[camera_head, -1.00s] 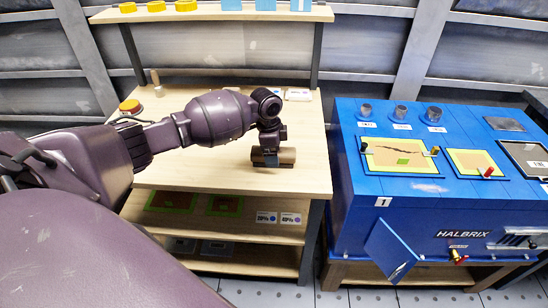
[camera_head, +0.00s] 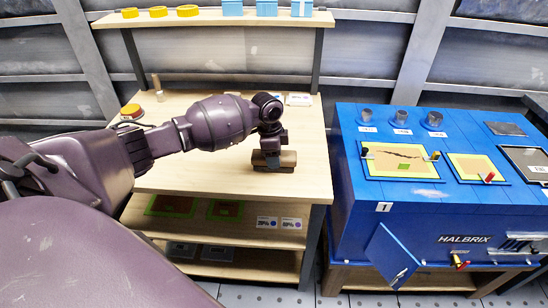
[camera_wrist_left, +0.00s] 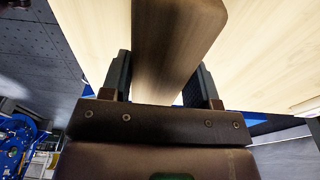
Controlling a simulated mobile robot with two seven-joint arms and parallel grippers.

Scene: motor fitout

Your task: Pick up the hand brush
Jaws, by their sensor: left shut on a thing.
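The hand brush (camera_head: 287,159) shows in the head view as a short brown wooden block at the table's front right part. My left gripper (camera_head: 272,163) is over it, pointing down, with its fingers around the block. In the left wrist view the brush's wooden body (camera_wrist_left: 172,45) runs between the two dark fingers of my left gripper (camera_wrist_left: 160,85), which is shut on it. The bristles are hidden. I cannot tell whether the brush touches the tabletop. My right gripper is in neither view.
The wooden workbench (camera_head: 210,180) has lower shelves with green-edged panels and label cards. A blue HALBRIX machine (camera_head: 400,215) with an open small door stands to the right, across a gap. A yellow-and-red button (camera_head: 131,111) is at the bench's left. The bench's back middle is mostly clear.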

